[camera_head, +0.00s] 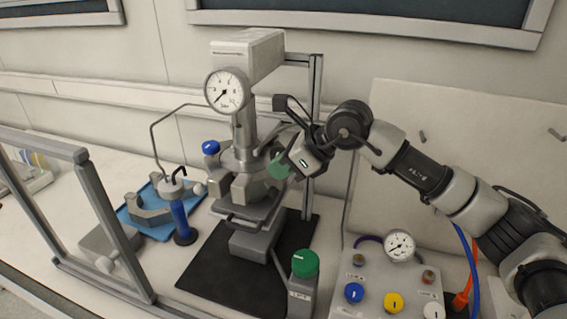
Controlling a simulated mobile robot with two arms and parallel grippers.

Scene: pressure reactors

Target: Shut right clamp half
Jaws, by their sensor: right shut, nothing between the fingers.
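The pressure reactor (240,160) stands on a black mat, with grey clamp-like blocks (245,187) around its vessel. I cannot clearly tell which block is the right clamp half or how far it is closed. A grey curved clamp-like piece (150,212) lies in a blue tray at left. My right gripper (298,152) comes in from the right, beside the reactor's right side and close to a green knob (278,166). It is shut and holds nothing; its fingertips are hard to make out, and whether it touches the reactor is unclear. My left gripper is out of view.
A pressure gauge (227,90) and a grey support post (315,120) rise by the reactor. A control panel (385,285) with knobs is at lower right. A grey frame (95,215) stands at left.

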